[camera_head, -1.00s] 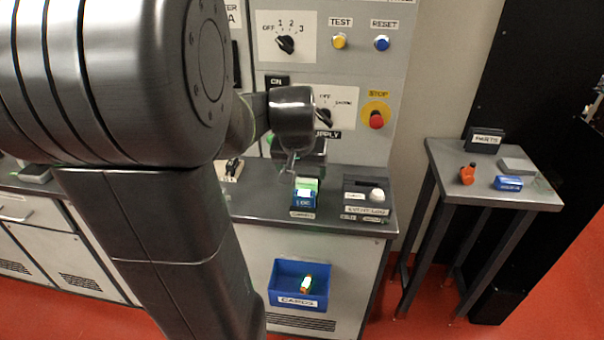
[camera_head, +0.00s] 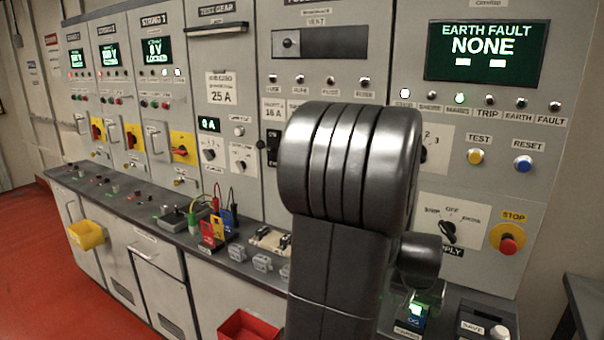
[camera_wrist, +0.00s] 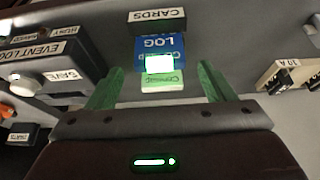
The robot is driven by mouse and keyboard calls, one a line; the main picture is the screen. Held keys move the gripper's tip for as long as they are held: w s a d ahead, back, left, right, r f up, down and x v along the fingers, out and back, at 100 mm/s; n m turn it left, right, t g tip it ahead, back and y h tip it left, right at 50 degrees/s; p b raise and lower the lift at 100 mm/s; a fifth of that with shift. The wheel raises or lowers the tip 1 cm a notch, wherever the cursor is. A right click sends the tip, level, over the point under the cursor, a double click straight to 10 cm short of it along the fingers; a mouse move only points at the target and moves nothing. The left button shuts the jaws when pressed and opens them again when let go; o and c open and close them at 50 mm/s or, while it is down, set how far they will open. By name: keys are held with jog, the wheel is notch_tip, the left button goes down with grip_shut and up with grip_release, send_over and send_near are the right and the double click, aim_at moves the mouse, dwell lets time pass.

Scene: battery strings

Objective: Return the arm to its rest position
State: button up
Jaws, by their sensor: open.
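My arm (camera_head: 350,170) stands large in the middle of the head view and hides part of the cabinet front. Its wrist (camera_head: 418,258) hangs over the right end of the bench; the fingers are not clear there. In the wrist view my gripper (camera_wrist: 158,85) is open, with its two green fingers apart. Between and beyond the fingertips is a green and white card (camera_wrist: 162,82) in a blue LOG holder (camera_wrist: 172,47). Whether a finger touches the card cannot be told. The holder also shows in the head view (camera_head: 413,312), below my wrist.
An event log box (camera_wrist: 55,60) with a white SAVE knob sits beside the holder. A CARDS label block (camera_wrist: 157,20) is beyond it. Coloured test leads (camera_head: 220,225) stand on the bench. A red bin (camera_head: 248,328) and yellow bin (camera_head: 86,235) hang in front.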

aim_at(414, 308)
jog(key=x, duration=0.4)
jog(key=shift+s, duration=0.1)
jog(key=shift+r, duration=0.3)
